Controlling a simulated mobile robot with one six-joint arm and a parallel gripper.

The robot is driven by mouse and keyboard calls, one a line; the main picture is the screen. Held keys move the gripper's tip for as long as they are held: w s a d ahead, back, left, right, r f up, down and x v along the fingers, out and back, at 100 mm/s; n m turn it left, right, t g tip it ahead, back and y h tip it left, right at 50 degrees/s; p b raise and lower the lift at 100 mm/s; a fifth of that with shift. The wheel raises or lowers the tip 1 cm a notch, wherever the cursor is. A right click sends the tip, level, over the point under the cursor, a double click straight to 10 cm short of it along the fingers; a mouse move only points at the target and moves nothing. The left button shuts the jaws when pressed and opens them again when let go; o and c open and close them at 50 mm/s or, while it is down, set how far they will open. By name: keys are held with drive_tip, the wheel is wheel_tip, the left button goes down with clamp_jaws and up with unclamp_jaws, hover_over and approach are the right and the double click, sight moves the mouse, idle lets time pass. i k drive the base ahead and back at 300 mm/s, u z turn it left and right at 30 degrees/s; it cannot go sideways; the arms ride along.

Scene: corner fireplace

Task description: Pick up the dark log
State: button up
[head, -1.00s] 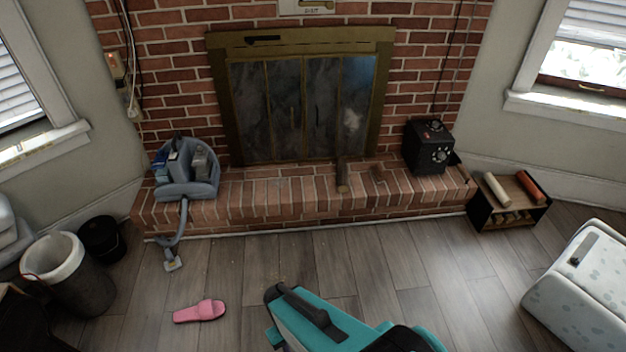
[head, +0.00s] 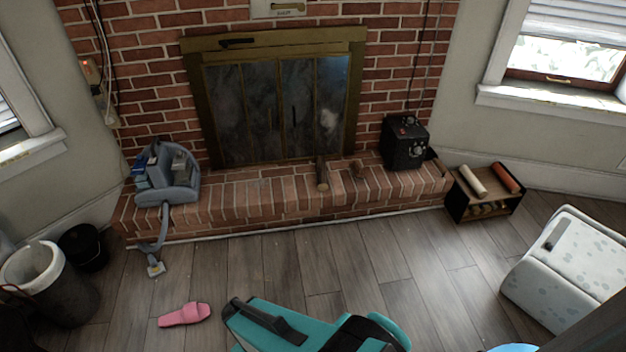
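A dark brown log (head: 322,173) is on the brick hearth (head: 245,200), in front of the fireplace doors and close to the hearth's front edge. My gripper is not in view. A dark shape and a light blue patch at the bottom right edge look like parts of my arm.
A black box with dials (head: 405,142) and a grey vacuum (head: 168,178) stand on the hearth. A teal and black object (head: 262,322) stands in the foreground. A pink slipper (head: 184,314) lies on the floor. Bare floor fronts the hearth.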

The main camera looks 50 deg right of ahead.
sight(322, 179)
drive_tip(key=z, duration=0.3)
drive_tip(key=i, duration=1)
drive_tip(key=u, duration=0.3)
